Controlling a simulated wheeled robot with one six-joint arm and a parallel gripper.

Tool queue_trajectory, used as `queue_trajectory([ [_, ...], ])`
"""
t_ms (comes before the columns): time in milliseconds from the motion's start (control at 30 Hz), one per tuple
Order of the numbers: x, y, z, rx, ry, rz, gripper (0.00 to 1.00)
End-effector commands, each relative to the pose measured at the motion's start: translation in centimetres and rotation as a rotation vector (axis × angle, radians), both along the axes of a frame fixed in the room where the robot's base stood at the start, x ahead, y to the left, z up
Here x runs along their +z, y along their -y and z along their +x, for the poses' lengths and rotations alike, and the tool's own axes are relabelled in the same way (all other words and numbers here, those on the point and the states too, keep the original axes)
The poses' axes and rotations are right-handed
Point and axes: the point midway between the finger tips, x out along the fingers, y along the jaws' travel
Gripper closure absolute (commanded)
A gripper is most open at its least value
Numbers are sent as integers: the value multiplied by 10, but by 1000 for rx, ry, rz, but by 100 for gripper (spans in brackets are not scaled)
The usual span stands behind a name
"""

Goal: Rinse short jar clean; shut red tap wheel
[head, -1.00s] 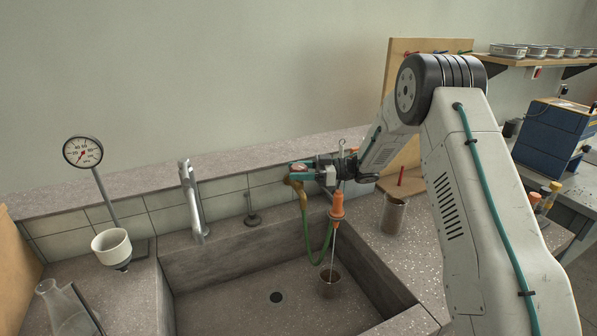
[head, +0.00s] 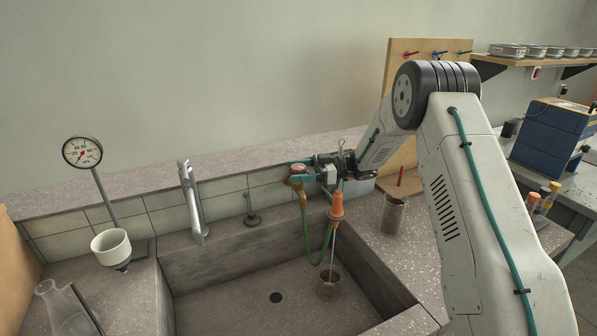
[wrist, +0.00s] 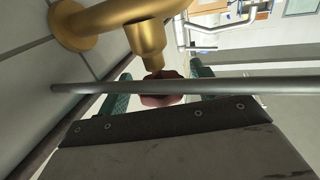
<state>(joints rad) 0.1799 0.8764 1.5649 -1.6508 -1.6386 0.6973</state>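The red tap wheel (head: 297,170) sits on the brass tap (head: 303,195) at the back right of the sink. My gripper (head: 299,172) is at the wheel, one teal finger to each side. In the wrist view the wheel (wrist: 160,98) lies between the spread fingers, with narrow gaps visible; a grey rod hides part of it. A green hose (head: 322,258) runs from the tap to an orange nozzle (head: 337,208). A thin stream falls from the nozzle into the short jar (head: 329,290) on the sink floor. Whether the jar is clean I cannot tell.
The stone sink (head: 225,310) has a drain (head: 276,297) left of the jar. A chrome faucet (head: 193,203) stands behind it. A larger jar (head: 393,217) with a red rod is on the right bench. A gauge (head: 82,152), funnel (head: 112,246) and flask (head: 66,312) stand left.

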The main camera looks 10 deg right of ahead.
Motion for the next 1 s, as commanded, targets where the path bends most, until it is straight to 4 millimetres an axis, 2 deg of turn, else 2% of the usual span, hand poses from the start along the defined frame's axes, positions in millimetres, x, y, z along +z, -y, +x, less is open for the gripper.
queue_trajectory([
  [233,0,0,0,-12,0,-1,33],
  [367,0,0,-1,-78,-1,-1,33],
  [767,0,-1,-2,-506,-3,-2,33],
  [1000,0,37,-23,-520,0,-1,33],
])
